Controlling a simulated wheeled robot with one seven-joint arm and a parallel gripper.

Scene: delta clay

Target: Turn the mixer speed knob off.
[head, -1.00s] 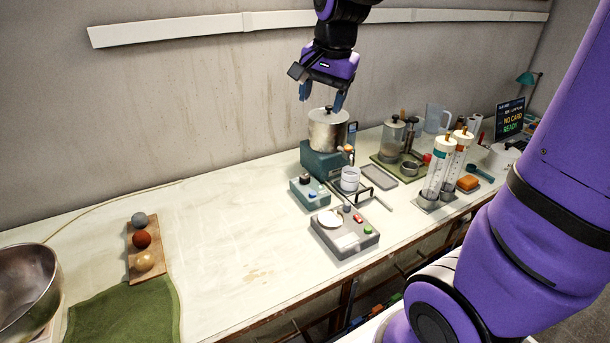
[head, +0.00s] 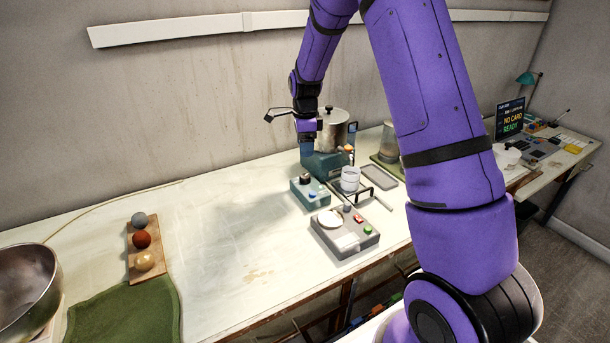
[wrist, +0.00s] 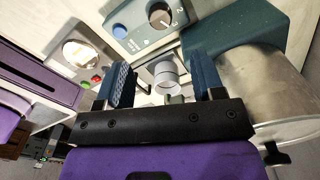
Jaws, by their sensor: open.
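The speed knob (head: 305,179) is a dark round knob on top of a small teal control box (head: 297,192), beside a blue button (head: 313,194). In the wrist view the knob (wrist: 160,16) shows at the top, beyond the fingertips, with a pale mark on its face. I cannot read its setting surely. My gripper (head: 308,142) is above and behind the box, by the mixer's metal pot (head: 333,128) and teal base (head: 325,163). In the wrist view my gripper (wrist: 160,65) has its blue fingers wide apart, empty and clear of the knob.
A white cup (head: 350,179) stands right of the control box. A grey box (head: 345,240) with red and green buttons is in front. The pot is close beside my gripper. The table left of the control box is clear up to the board with balls (head: 150,272).

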